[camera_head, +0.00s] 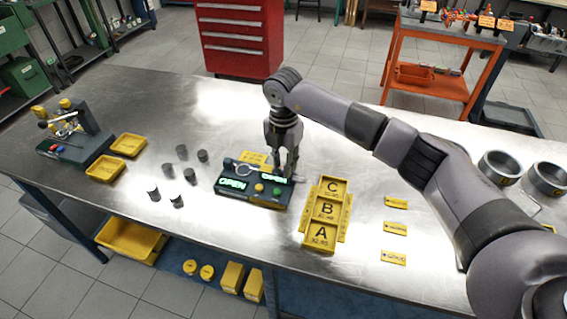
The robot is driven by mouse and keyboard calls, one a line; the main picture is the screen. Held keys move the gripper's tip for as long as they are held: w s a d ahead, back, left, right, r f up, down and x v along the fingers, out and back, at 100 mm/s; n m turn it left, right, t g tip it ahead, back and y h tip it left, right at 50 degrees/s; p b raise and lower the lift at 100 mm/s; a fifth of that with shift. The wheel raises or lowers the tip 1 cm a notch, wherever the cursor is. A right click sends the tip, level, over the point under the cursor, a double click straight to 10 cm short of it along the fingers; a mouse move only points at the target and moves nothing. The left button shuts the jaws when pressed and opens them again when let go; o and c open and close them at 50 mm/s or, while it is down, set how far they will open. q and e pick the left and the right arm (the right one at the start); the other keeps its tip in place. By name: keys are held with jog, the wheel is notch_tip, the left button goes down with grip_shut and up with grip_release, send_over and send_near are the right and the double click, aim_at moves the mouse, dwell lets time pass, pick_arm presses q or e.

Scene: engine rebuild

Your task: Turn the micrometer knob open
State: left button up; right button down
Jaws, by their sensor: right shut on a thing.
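The micrometer station (232,196) is a dark box on the metal bench, with green displays reading OPEN and coloured buttons on its front. The micrometer (240,167), a pale metal frame, sits on top of it. My right gripper (287,172) points down at the right end of the micrometer and is shut on the knob there. The fingers mostly hide the knob. My left gripper is not in view.
Several small grey cylinders (190,175) stand left of the station. Yellow bins marked A, B and C (322,236) stand to its right, close to my right gripper. Two yellow trays (105,168) and another device (72,140) are at the left. Yellow labels (395,228) and large metal rings (498,167) lie further right.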

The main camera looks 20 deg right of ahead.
jog(key=shift+r+m, duration=0.1)
jog(key=shift+m, duration=0.4)
jog(key=c, duration=1.3)
grip_release()
jog(key=shift+c, duration=0.2)
notch_tip(320, 180, up, 12)
